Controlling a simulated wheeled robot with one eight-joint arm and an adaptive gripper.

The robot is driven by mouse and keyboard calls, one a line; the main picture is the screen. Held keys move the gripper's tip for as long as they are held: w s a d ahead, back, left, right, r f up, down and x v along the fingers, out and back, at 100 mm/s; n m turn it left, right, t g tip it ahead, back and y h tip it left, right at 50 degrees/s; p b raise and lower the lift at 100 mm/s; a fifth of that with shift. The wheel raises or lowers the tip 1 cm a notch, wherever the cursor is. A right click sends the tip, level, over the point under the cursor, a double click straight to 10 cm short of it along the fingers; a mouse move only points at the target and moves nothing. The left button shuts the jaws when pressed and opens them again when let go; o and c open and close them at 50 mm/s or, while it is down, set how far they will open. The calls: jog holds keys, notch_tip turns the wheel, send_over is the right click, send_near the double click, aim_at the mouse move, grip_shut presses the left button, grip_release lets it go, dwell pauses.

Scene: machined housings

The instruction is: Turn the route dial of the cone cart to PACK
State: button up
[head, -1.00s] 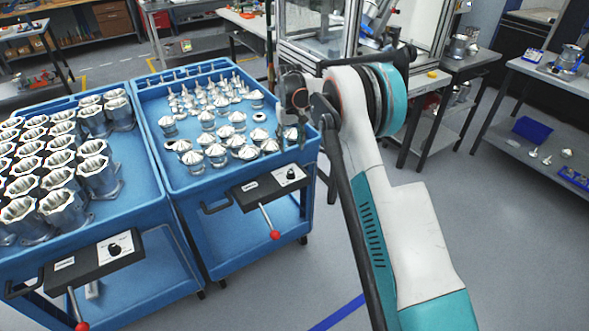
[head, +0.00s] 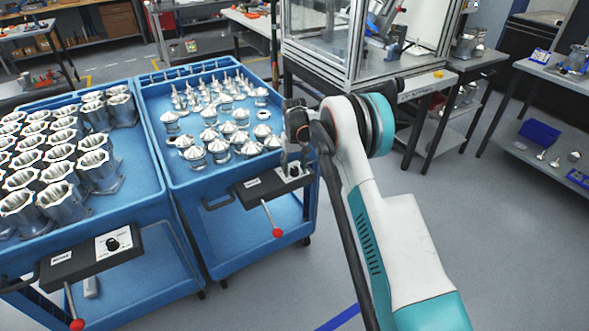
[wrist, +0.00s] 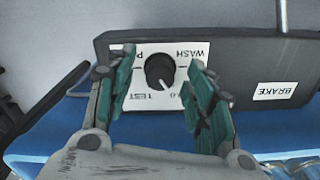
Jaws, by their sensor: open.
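The cone cart (head: 228,160) is the blue cart carrying silvery cones. Its dark control box (head: 262,190) is on the front edge. In the wrist view the black route dial (wrist: 160,70) sits on a white plate (wrist: 146,52). WASH and TEST are readable. A label beginning with P is partly covered by the left finger, and another at lower right is partly covered by the right finger. A pale mark on the dial faces the lower edge of the picture; its exact label is unclear. My gripper (wrist: 166,100) is open, fingers on either side of the dial; contact is not visible.
A BRAKE label (wrist: 275,91) is on the same box. A red-knobbed lever (head: 277,232) hangs below it. To the left stands another blue cart (head: 140,185) with metal housings and its own dial box (head: 95,252). Open floor lies to the right.

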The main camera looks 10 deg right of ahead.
jog(key=c, duration=1.1)
